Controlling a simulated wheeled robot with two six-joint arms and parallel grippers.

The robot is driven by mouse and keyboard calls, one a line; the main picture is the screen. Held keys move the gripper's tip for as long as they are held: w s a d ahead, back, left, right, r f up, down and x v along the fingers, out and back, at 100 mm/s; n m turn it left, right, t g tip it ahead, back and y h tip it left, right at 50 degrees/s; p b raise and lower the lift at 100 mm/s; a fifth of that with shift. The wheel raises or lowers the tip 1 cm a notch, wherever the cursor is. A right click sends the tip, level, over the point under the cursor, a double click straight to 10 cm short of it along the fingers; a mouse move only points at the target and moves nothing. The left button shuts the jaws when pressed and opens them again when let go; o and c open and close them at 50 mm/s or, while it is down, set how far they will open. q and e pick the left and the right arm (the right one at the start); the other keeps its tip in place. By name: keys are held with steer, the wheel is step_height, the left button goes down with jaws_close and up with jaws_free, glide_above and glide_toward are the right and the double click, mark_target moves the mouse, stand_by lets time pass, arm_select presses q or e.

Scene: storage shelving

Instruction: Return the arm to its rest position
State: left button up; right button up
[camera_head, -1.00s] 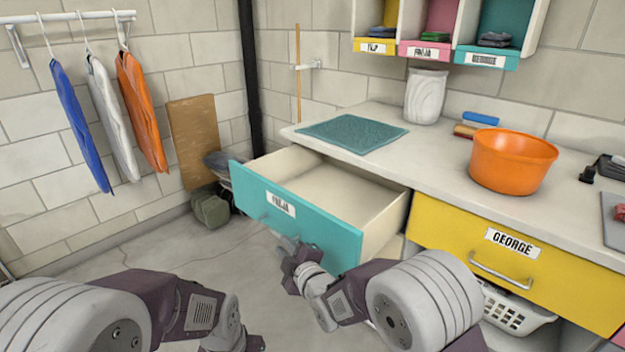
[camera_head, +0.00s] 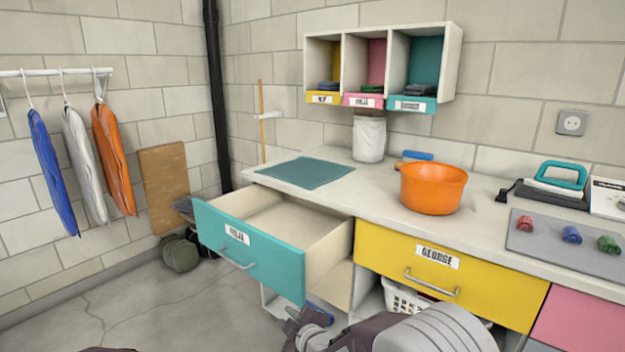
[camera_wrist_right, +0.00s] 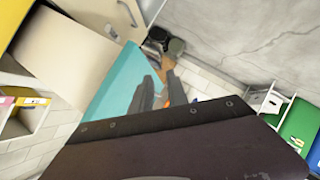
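My right arm comes in at the bottom of the head view, and its gripper (camera_head: 298,318) is low in front of the cabinet, below the open teal drawer (camera_head: 262,262). The right wrist view shows its two grey fingers (camera_wrist_right: 158,93) spread a little apart with nothing held between them. The teal drawer front (camera_wrist_right: 122,82) shows just behind the fingers in that view; I cannot tell the exact gap. My left gripper is out of the head view; only a dark sliver of my left arm shows at the bottom edge.
The teal drawer is pulled out and looks empty. A closed yellow drawer (camera_head: 440,272) is to its right, above a white basket (camera_head: 400,299). An orange bowl (camera_head: 432,190) and a teal mat (camera_head: 306,172) are on the counter (camera_head: 350,200).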

steer(key=s+d+f+m+g+h, duration=0.2)
steer(key=s+d+f+m, duration=0.15)
steer(key=d, duration=0.45)
steer(key=s+d+f+m+g+h, duration=0.25)
steer(key=s+d+m, duration=0.2)
steer(key=d, duration=0.25)
steer(key=s+d+f+m+g+h, duration=0.1)
steer(key=s+d+m+g, duration=0.25)
steer(key=s, duration=0.45)
steer(key=s+d+f+m+g, duration=0.1)
steer(key=s+d+m+g, duration=0.1)
steer(key=s+d+m, duration=0.45)
step_height(320, 180, up, 30)
steer(key=s+a+n+p, duration=0.1)
steer(key=s+n+p, duration=0.1)
steer(key=p, duration=2.8)
steer(key=shift+s+n, duration=0.15)
steer(key=shift+n, duration=0.25)
